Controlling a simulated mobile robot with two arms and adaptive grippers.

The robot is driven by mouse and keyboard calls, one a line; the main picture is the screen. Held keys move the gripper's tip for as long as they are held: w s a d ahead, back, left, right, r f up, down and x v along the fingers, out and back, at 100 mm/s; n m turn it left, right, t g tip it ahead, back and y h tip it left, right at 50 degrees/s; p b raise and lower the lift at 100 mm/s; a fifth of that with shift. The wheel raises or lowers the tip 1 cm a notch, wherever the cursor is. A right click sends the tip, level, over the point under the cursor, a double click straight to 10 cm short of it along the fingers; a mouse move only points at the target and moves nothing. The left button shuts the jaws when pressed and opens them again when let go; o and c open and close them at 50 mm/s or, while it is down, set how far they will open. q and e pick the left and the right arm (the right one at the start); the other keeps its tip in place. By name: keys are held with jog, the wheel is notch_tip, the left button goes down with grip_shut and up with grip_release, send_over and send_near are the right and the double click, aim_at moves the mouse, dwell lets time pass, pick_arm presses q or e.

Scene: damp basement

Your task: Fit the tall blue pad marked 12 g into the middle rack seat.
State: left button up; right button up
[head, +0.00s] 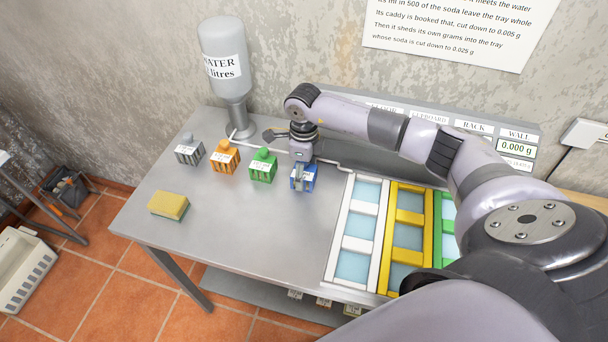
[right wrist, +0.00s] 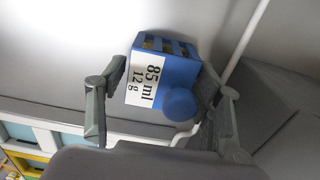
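The blue pad (head: 303,184) stands on the grey table at the right end of a row of similar coloured pieces. In the right wrist view the blue pad (right wrist: 175,75) shows a white label reading 85 ml, 12 g, a round blue knob and a slotted end. My right gripper (head: 301,172) is down over it from behind. In the right wrist view its fingers (right wrist: 160,95) are spread on either side of the pad, with a gap at the left finger. The racks with pale blue seats are white (head: 334,246), yellow (head: 389,240) and green (head: 437,238). My left gripper is out of view.
Grey (head: 189,152), orange (head: 225,158) and green (head: 263,168) pieces stand left of the blue pad. A water bottle (head: 226,70) stands behind them. A yellow sponge (head: 169,206) lies front left. My right arm spans above the racks. The front middle table is clear.

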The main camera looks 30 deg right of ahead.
jog(key=c, duration=0.8)
